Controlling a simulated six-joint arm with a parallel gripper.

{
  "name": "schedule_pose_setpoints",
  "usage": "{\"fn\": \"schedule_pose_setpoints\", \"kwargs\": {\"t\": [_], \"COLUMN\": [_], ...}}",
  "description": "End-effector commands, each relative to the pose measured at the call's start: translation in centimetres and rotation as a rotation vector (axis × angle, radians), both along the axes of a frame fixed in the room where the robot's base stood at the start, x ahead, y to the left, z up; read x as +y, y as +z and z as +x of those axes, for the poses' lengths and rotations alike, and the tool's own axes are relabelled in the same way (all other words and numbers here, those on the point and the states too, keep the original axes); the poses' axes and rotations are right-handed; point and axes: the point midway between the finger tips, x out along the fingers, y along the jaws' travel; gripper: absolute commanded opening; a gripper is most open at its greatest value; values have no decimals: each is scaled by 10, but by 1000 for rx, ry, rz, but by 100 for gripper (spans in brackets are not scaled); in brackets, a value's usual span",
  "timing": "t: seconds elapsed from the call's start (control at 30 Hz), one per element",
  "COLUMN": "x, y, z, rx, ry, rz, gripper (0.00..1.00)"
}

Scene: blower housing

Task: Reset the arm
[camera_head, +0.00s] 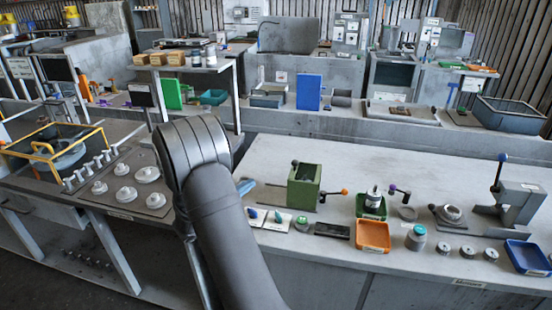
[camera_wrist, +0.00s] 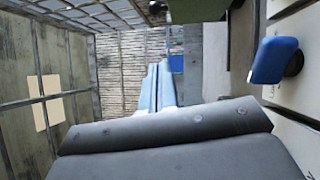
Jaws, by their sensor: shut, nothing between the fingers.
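My arm rises from the bottom of the head view and bends over the left end of the near workbench. My gripper shows in the head view (camera_head: 245,187) only as a small blue piece beside the arm; the rest is hidden behind the arm. In the wrist view its two blue fingers (camera_wrist: 157,72) lie side by side, shut, with nothing between them. The green box fixture (camera_head: 304,188) stands on the bench to the right of the gripper, apart from it.
A blue knob (camera_wrist: 275,60) is close on the right of the wrist view. Small parts on white cards (camera_head: 265,217), an orange tray (camera_head: 373,236), a blue tray (camera_head: 528,257) and a lever press (camera_head: 517,203) stand on the bench. A yellow-framed fixture (camera_head: 55,150) is at left.

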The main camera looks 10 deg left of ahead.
Motion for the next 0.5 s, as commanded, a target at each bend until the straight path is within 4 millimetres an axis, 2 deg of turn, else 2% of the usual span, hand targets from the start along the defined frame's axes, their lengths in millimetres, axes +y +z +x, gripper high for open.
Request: {"fn": "schedule_pose_setpoints", "kwargs": {"t": [0.33, 0.5], "x": [-1, -10], "y": [0, 2], "z": [1, 15], "rx": [1, 0], "ry": [0, -2], "rz": [1, 1], "gripper": [0, 0]}}
